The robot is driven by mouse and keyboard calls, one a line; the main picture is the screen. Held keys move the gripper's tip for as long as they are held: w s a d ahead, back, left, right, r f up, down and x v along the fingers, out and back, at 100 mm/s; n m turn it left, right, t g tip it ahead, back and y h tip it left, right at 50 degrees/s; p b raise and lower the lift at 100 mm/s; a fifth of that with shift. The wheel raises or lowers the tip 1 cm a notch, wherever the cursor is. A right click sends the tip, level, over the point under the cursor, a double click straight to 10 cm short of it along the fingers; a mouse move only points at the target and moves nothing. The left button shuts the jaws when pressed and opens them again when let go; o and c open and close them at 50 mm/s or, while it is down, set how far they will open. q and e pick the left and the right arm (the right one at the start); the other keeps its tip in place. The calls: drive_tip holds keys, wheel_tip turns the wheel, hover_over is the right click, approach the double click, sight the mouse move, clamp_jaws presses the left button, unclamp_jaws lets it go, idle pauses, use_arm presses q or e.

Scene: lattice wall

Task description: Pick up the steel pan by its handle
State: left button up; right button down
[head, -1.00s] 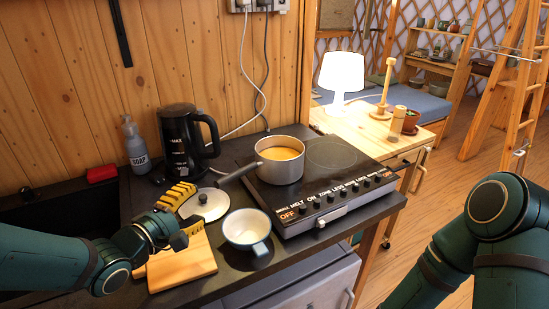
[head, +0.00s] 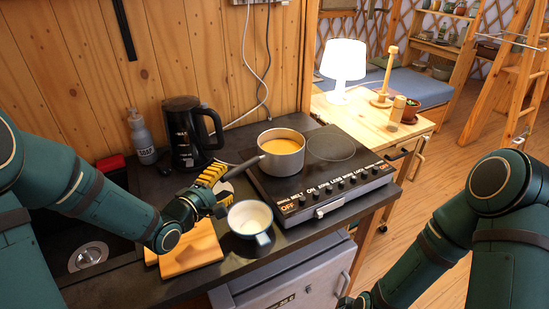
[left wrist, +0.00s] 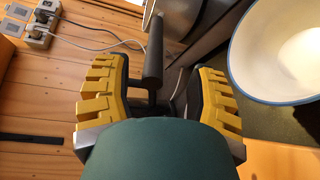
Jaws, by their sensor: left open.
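The steel pan (head: 282,162) stands on the left side of the black cooktop and holds an orange-yellow liquid. Its dark handle (head: 247,166) points left toward my left gripper (head: 219,180). The gripper is open, with yellow padded fingers, just short of the handle's end. In the left wrist view the handle (left wrist: 154,55) lies between the two open fingers (left wrist: 157,95), nearer the far side, and I see no contact. My right arm comes in at the lower right; its gripper is mostly cut off at the bottom edge.
A wooden board (head: 190,252), a black kettle (head: 188,135) and a soap bottle (head: 141,137) are nearby. The cooktop's right burner (head: 331,146) is empty.

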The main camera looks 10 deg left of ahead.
sight(236, 171)
use_arm(q)
drive_tip(key=shift+r+x, duration=0.15)
drive_tip(key=shift+x, duration=1.2)
drive_tip(key=shift+r+x, duration=0.2)
drive_tip(key=shift+x, duration=1.15)
drive_tip(key=shift+a, duration=0.1)
